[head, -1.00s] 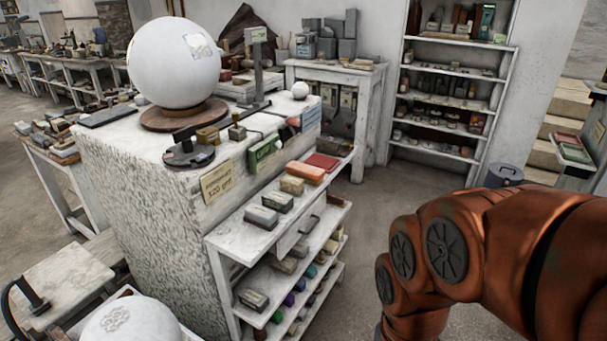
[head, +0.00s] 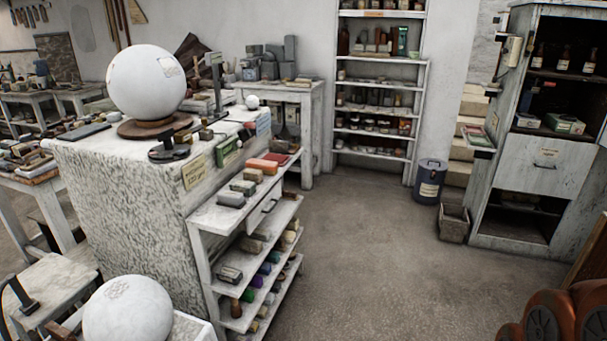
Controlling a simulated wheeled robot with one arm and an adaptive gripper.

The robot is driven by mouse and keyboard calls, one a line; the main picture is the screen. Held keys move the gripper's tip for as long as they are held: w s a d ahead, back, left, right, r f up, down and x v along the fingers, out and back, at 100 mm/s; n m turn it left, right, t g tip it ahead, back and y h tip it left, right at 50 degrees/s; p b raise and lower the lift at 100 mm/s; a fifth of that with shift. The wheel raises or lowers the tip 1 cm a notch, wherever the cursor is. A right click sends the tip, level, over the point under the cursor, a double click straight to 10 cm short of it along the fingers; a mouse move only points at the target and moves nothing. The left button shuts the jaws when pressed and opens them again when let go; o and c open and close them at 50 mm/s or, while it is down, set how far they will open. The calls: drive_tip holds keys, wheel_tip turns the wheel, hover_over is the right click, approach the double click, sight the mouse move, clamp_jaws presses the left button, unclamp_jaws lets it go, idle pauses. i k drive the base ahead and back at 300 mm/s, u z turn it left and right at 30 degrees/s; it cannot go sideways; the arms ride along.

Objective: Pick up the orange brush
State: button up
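An orange block-shaped item (head: 262,166) lies on the top board of the white side shelf (head: 222,212), towards its far end. It may be the orange brush, but bristles cannot be made out at this size. A red flat piece lies just behind it, and grey and greenish blocks (head: 243,187) lie in front of it. My gripper is out of view; only part of my orange arm shows at the lower right corner, well apart from the shelf.
A large white sphere (head: 147,83) sits on the speckled plaster block beside the shelf. Another white sphere (head: 127,312) is at the front left. The floor (head: 370,260) right of the shelf is clear. A blue bin (head: 430,182) and a grey cabinet (head: 540,178) stand at the right.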

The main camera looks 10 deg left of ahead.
sight(268, 168)
drive_tip(key=u, duration=0.1)
drive_tip(key=i, duration=0.85)
drive_tip(key=u, duration=0.95)
drive_tip(key=i, duration=0.95)
drive_tip(key=u, duration=1.2)
drive_tip(key=i, duration=0.65)
drive_tip(key=z, duration=0.05)
